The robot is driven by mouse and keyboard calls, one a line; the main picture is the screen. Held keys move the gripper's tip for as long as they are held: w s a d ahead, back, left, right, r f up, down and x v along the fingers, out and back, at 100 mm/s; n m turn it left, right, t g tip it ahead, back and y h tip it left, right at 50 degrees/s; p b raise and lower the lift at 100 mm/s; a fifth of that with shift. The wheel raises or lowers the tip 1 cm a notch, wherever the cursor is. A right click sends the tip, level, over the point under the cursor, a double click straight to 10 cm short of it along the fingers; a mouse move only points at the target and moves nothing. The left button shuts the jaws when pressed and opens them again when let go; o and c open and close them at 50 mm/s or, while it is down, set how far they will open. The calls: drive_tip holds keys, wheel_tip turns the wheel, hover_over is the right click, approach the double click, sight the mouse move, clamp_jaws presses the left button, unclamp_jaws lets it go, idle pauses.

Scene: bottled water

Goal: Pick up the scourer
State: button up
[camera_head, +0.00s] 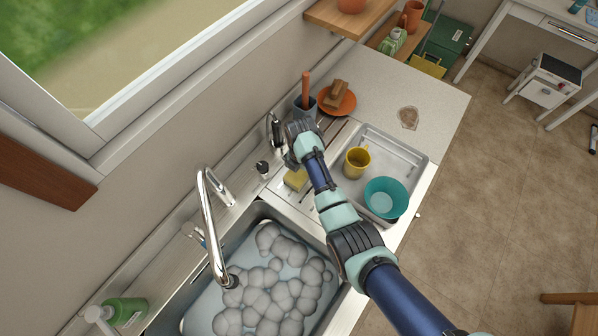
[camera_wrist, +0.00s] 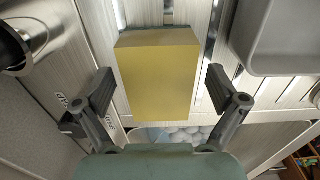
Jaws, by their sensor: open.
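The scourer is a yellow block (camera_head: 295,179) with a dark layer underneath, lying on the metal draining board beside the sink. In the wrist view the scourer (camera_wrist: 157,75) is large and lies between and beyond my two fingers. My gripper (camera_wrist: 160,96) is open, with one finger on each side of the scourer and a visible gap on both sides. In the head view my gripper (camera_head: 290,165) is over the draining board by the scourer, partly hidden by my arm.
The sink (camera_head: 205,300) with grey foam lies in front, below the curved tap (camera_head: 205,215). A metal tray (camera_head: 425,160) with a yellow mug (camera_head: 357,161) and teal bowl (camera_head: 386,198) stands to the right. A dark cup (camera_head: 305,110) and orange plate (camera_head: 347,107) are behind.

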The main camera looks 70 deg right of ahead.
drive_tip(key=c, duration=1.2)
drive_tip(key=shift+r, duration=0.15)
wheel_tip(320, 180, up, 20)
drive_tip(key=p, duration=0.8)
